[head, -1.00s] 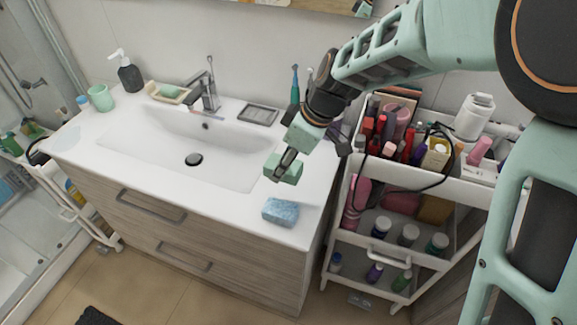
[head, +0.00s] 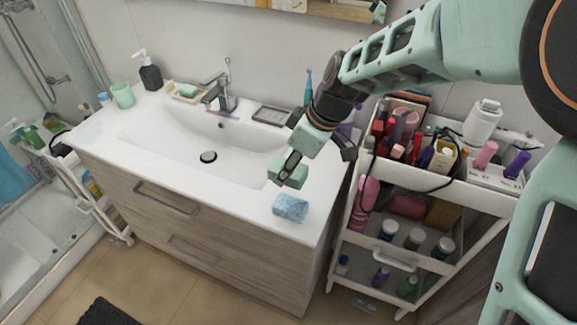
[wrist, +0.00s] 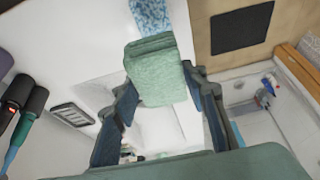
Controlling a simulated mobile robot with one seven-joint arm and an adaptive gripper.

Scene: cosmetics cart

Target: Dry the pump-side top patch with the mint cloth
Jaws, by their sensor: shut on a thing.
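My gripper (head: 290,164) is shut on the folded mint cloth (head: 297,178), above the right part of the white counter (head: 240,205). In the wrist view the mint cloth (wrist: 155,75) sits between the fingers of my gripper (wrist: 158,98). I cannot tell its exact height above the counter. A dark pump bottle (head: 150,73) with a white head stands at the counter's far left back corner. A faint greyish patch (head: 89,131) shows on the counter top at the left end, in front of the pump bottle and green cup (head: 123,95).
A blue sponge-like block (head: 291,207) lies at the counter's front right. The basin (head: 190,150), tap (head: 218,92), soap dish (head: 187,93) and dark-rimmed tray (head: 272,115) lie between my gripper and the left end. A loaded cart (head: 425,180) stands at the right.

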